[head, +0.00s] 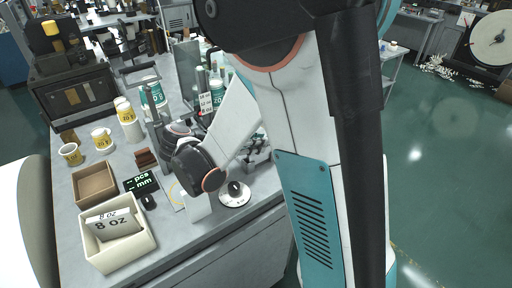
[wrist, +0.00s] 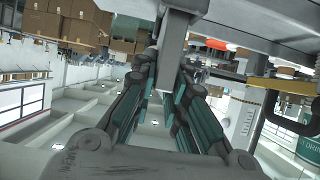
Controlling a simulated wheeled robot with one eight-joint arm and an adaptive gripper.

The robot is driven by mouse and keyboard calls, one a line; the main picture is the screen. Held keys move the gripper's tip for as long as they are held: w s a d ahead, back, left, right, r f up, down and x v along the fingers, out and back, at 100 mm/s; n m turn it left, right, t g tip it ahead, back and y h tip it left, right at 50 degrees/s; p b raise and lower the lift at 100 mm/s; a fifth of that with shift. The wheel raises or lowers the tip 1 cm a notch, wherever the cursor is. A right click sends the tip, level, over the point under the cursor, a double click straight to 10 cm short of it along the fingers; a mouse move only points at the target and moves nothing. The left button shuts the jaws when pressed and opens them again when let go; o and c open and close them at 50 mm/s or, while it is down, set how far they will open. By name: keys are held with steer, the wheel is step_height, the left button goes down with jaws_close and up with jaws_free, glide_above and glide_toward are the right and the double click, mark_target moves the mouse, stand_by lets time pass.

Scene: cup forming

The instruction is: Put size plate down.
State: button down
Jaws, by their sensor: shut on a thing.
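A white size plate marked 8 OZ (head: 112,226) lies tilted in a cream open bin (head: 139,252) at the near left of the bench in the head view. My gripper (wrist: 167,88) shows in the wrist view, its dark and teal fingers on either side of a grey upright piece (wrist: 174,48). It is shut on this piece. I cannot tell from this angle whether the piece is a size plate. In the head view my arm hides the gripper's fingers.
A brown bin (head: 95,185) sits behind the cream bin. A black pcs/mm display (head: 141,184) and a round dial (head: 235,193) are near the front edge. Several cups stand at the back left. Machine parts crowd the middle; floor (head: 440,170) is clear at right.

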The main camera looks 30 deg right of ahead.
steer(key=shift+f, duration=0.35)
steer(key=shift+f, duration=0.2)
steer(key=c, duration=1.6)
jaws_free()
steer(key=shift+r, duration=0.2)
steer(key=p+v, duration=0.3)
steer(key=v, duration=0.9)
